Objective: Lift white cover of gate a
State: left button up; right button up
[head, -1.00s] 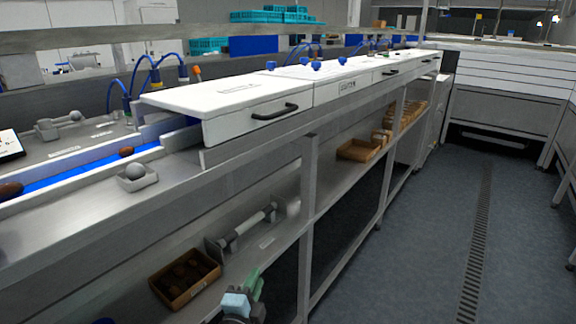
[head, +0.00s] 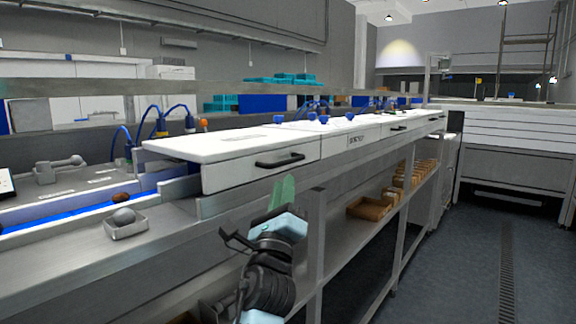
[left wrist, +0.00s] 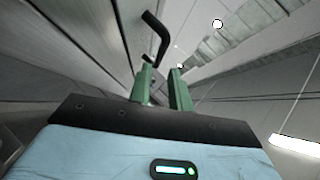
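The white cover (head: 225,146) nearest me lies closed over the conveyor on the steel bench. Its front face carries a black bar handle (head: 281,161). My left gripper (head: 283,188) is in front of the bench edge, just below the handle, with its green fingers pointing up. In the left wrist view, the two fingers (left wrist: 164,84) stand apart with nothing held between them. The black handle (left wrist: 158,38) shows beyond the fingertips, its near end close to the left one. I cannot tell whether they touch. My right gripper is not in view.
More white covers (head: 350,137) continue along the line to the right. Cardboard boxes (head: 371,207) stand on the lower shelf. The floor at right is clear.

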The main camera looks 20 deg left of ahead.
aim_at(288, 162)
pick_arm(q)
jog(key=shift+x, duration=3.85)
grip_shut()
